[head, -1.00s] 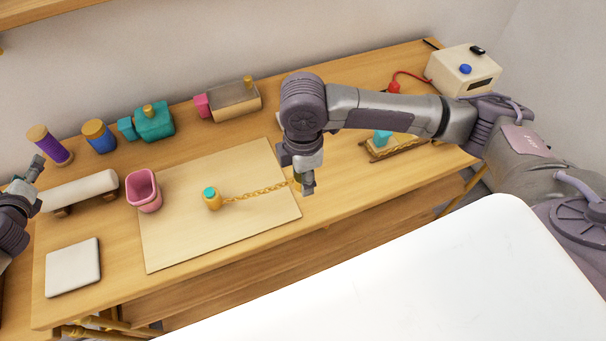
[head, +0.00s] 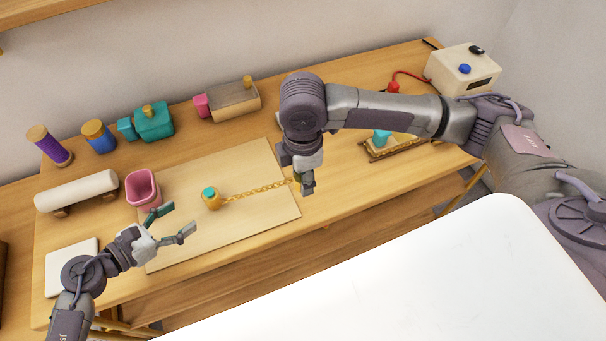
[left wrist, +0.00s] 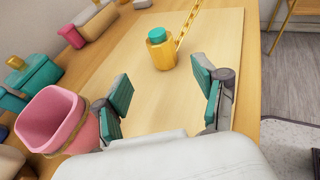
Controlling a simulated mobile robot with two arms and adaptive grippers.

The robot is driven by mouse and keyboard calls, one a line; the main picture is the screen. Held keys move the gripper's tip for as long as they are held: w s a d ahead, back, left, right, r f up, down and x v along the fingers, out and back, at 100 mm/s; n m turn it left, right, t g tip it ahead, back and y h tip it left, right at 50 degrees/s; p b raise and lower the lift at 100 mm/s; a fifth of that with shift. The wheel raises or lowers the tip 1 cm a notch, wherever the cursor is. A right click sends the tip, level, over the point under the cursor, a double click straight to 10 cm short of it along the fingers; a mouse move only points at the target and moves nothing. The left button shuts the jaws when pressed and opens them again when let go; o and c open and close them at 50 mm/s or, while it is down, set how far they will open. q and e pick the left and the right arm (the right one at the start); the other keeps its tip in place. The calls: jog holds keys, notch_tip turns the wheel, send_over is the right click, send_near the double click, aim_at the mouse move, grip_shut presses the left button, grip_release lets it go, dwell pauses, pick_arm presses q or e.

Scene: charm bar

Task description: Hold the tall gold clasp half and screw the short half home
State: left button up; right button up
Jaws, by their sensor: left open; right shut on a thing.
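A gold clasp half (head: 211,200) with a teal top stands upright on the pale mat, at the left end of a gold chain (head: 258,190). It also shows in the left wrist view (left wrist: 163,57), beyond the fingers. My left gripper (head: 182,220) is open and empty, just in front and left of that half; its two teal-padded fingers show in the left wrist view (left wrist: 163,85), apart from it. My right gripper (head: 308,186) is shut on the other gold clasp half at the chain's right end, mostly hidden by the fingers. I cannot tell which half is taller.
A pink cup (head: 143,190) stands at the mat's left edge, close to my left gripper. A white roll (head: 77,191) and a flat white slab (head: 72,258) lie further left. Spools and coloured blocks line the back. The mat (head: 255,222) is otherwise clear.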

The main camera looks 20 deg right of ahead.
aim_at(213, 199)
pick_arm(q)
jog(key=shift+d+f, duration=0.35)
jog(key=shift+f, duration=0.05)
jog(key=x, duration=0.9)
jog(key=shift+d, duration=0.15)
jog(key=c, duration=1.3)
jog(key=shift+o, duration=0.2)
pick_arm(e)
jog(key=shift+w+a+f, duration=0.15)
jog(key=shift+w+a, duration=1.45)
jog(key=shift+a, duration=1.7)
jog(key=shift+w+a+f, duration=0.15)
jog(key=shift+w+a, duration=1.4)
jog(key=shift+a, duration=1.75)
jog(key=shift+w+a+f, duration=0.15)
jog(key=shift+w+a, duration=1.45)
jog(key=shift+a, duration=1.7)
